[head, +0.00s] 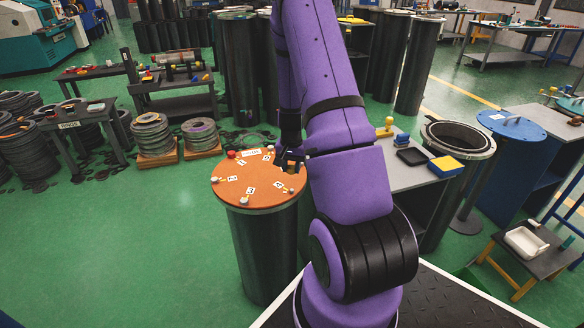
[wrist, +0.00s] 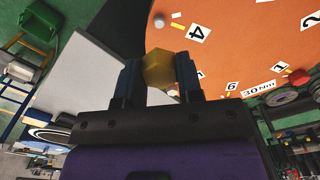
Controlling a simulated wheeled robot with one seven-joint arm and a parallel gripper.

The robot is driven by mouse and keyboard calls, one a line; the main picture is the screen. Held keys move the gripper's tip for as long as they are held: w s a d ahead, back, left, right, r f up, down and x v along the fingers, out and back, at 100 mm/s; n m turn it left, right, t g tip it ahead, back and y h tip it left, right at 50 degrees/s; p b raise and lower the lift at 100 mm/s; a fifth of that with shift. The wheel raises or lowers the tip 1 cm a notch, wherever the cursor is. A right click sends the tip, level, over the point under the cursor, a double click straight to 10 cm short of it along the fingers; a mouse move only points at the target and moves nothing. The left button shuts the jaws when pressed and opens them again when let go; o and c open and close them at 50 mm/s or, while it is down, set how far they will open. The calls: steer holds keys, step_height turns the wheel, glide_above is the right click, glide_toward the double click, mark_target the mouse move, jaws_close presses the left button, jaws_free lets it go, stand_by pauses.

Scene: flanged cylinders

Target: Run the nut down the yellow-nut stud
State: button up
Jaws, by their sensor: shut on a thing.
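The orange round flange top (head: 225,185) sits on a dark upright cylinder (head: 262,250), with numbered white labels and small studs around its rim. My gripper (head: 290,158) is over the flange's right edge in the head view. In the wrist view, my gripper (wrist: 158,76) is shut on a yellow hex nut (wrist: 159,69), one finger on each side. The nut is at the flange's edge there, near label 4 (wrist: 197,32). The stud under the nut is hidden, and I cannot tell whether the nut is on its thread.
A grey nut (wrist: 159,20) and a red nut (wrist: 299,76) stand elsewhere on the flange rim. A grey bench (head: 400,178) with a black tray (head: 411,156) and a yellow-and-blue box (head: 446,166) is to the right. Green floor is clear at the left front.

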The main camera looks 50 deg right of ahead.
mark_target(292, 190)
steer(key=shift+f, duration=0.1)
steer(key=shift+f, duration=3.3)
steer(key=shift+f, duration=1.2)
steer(key=o, duration=1)
steer(key=shift+r, duration=3.5)
steer(key=shift+r, duration=0.1)
